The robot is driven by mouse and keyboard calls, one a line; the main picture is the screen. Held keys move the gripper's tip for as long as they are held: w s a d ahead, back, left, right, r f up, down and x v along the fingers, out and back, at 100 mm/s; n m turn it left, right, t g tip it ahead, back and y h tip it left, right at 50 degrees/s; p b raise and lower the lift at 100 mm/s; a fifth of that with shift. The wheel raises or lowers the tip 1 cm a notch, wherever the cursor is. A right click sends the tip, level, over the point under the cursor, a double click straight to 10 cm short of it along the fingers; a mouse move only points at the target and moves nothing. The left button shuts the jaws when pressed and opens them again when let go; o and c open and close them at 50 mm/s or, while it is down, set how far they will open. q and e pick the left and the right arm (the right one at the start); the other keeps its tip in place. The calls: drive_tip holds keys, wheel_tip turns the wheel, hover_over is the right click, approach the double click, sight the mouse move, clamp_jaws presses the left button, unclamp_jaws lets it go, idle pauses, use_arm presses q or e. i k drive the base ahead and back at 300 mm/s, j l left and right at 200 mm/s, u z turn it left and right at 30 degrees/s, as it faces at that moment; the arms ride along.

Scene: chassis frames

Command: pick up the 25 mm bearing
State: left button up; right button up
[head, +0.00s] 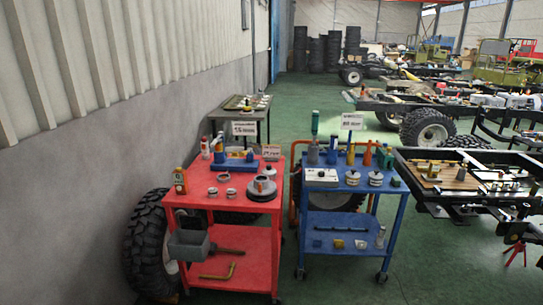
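Small silvery ring-like parts lie on the top of the red cart (190,196): one ring (224,177) towards the back, one ring (213,192) and another ring (231,193) nearer the front. Two wider round metal parts, one (352,177) and another (376,179), stand on the blue cart (335,200). Any of these could be bearings; they are too small to tell which is the 25 mm one. Neither of my grippers is in view.
A dark round part (262,188) and a yellow-orange bottle (180,181) stand on the red cart. A large tyre (148,243) leans by the wall. A chassis frame (470,190) stands at right. Green floor is open in front of the blue cart.

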sight(213, 192)
drive_tip(key=i+j, duration=1.85)
